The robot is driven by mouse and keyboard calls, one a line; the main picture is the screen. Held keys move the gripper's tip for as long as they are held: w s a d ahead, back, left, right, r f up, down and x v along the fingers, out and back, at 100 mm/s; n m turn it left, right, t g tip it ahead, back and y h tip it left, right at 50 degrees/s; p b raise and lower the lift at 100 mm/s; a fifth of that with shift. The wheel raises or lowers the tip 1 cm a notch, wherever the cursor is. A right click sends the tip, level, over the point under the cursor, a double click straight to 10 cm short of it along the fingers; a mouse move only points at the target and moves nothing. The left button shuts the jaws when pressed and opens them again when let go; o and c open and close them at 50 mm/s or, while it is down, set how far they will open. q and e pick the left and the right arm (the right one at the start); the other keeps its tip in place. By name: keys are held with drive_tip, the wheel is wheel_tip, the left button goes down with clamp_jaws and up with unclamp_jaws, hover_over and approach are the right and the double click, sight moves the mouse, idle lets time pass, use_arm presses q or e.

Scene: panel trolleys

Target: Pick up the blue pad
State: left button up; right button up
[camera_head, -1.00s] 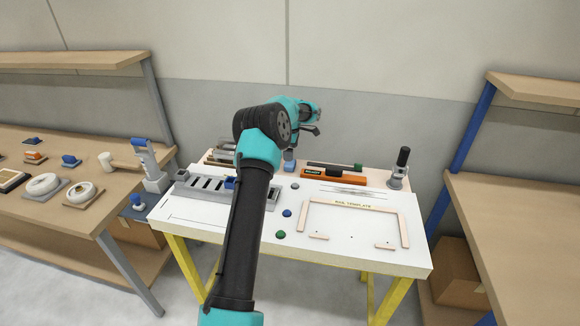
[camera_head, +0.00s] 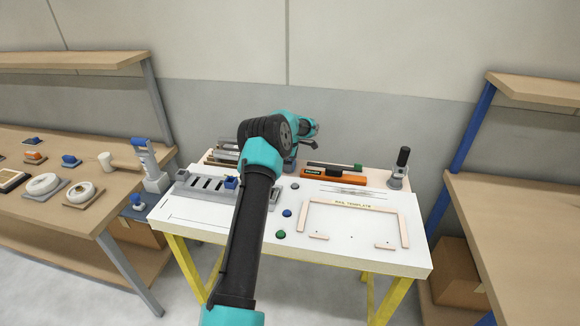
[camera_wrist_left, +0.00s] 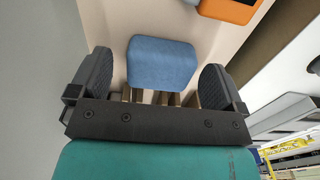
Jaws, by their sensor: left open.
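The blue pad (camera_wrist_left: 162,63) shows in the left wrist view as a rounded block on a light tan surface. My left gripper (camera_wrist_left: 160,82) is open, its dark fingers on either side of the pad, with gaps between them and the pad. The pad's near edge is close to the gripper's palm. In the head view my left gripper (camera_head: 300,150) is low over the back strip of the white table (camera_head: 350,250), and the arm mostly hides the pad there. My right gripper is not in view.
An orange tool box (camera_head: 332,175) stands just right of the gripper. A grey slotted rack (camera_head: 200,190) lies to the left, and a wooden frame (camera_head: 405,230) lies on the right. Blue and green knobs sit mid-table. A dark-topped post (camera_head: 402,165) stands at the back right.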

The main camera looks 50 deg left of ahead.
use_arm(q)
drive_tip(key=shift+f, duration=0.2)
idle(0.3)
drive_tip(key=c, duration=1)
drive_tip(key=shift+r, duration=0.1)
wheel_tip(320, 180, up, 10)
drive_tip(key=shift+f, duration=0.1)
idle(0.3)
